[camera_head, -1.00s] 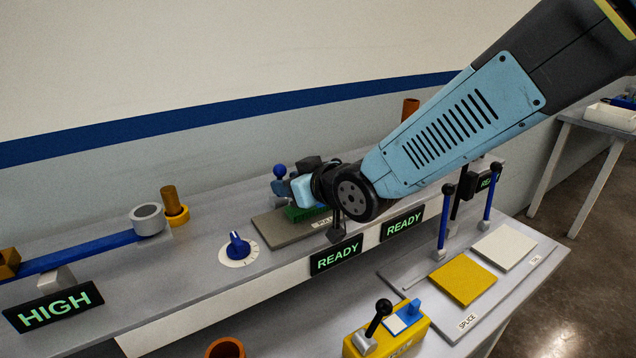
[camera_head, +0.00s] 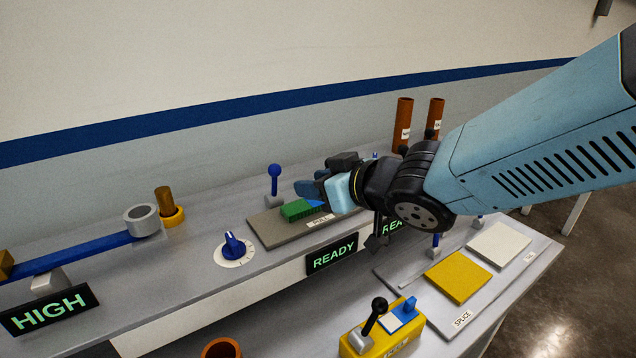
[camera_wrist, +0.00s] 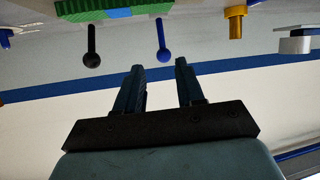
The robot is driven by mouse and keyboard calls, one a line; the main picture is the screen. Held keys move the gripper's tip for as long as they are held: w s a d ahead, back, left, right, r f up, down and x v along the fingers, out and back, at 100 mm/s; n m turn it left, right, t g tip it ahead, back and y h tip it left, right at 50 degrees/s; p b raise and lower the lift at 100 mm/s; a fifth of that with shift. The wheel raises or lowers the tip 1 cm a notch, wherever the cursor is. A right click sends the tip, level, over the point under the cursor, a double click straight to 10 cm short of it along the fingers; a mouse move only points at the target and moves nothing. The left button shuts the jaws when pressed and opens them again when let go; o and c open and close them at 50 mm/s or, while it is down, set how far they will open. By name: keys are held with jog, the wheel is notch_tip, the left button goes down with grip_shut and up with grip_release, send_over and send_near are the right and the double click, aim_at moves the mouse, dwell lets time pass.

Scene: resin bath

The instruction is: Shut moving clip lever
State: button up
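A blue lever with a ball knob (camera_head: 274,180) stands upright behind the left end of a grey plate (camera_head: 266,228) that bears a green block (camera_head: 297,210). No readable label shows which lever is the moving clip's. My gripper (camera_head: 312,188) is above the green block, to the right of the blue lever and apart from it. In the wrist view my gripper (camera_wrist: 159,66) has its two fingers spread with nothing between them. The blue lever (camera_wrist: 164,42) hangs ahead of the gap there, and a black-knobbed lever (camera_wrist: 92,48) is to its left, beside the green block (camera_wrist: 88,10).
A blue dial (camera_head: 235,246) sits left of the plate. A yellow box (camera_head: 384,338) with a black lever (camera_head: 374,316) stands in front. Brown posts (camera_head: 403,122) stand behind my arm. A grey ring (camera_head: 145,220) is at left. READY signs (camera_head: 332,253) line the bench edge.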

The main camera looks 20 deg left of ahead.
jog(key=shift+c, duration=0.2)
jog(key=shift+w, duration=0.1)
jog(key=shift+c, duration=0.8)
jog(key=w+a+h, duration=0.1)
jog(key=w+a, duration=0.1)
jog(key=w, duration=0.1)
jog(key=w+a+r+h, duration=0.1)
jog(key=w+a+h, duration=0.1)
jog(key=w+a, duration=0.1)
jog(key=w+a+h, duration=0.1)
jog(key=w+a, duration=0.1)
jog(key=w, duration=0.3)
jog(key=shift+w+a+r+n+h, duration=0.1)
jog(key=shift+a+r+n+h, duration=0.2)
jog(key=shift+n+h, duration=0.1)
grip_shut()
jog(key=w+a+r+n+g+h, duration=0.6)
jog(key=n+g, duration=0.4)
jog(key=g, duration=0.3)
send_near(274, 183)
jog(key=shift+s+a+f, duration=0.45)
jog(key=shift+a+f, duration=0.05)
jog(key=shift+f, duration=0.25)
jog(key=shift+s+a+f, duration=0.45)
jog(key=shift+a+f, duration=0.05)
jog(key=shift+f, duration=0.3)
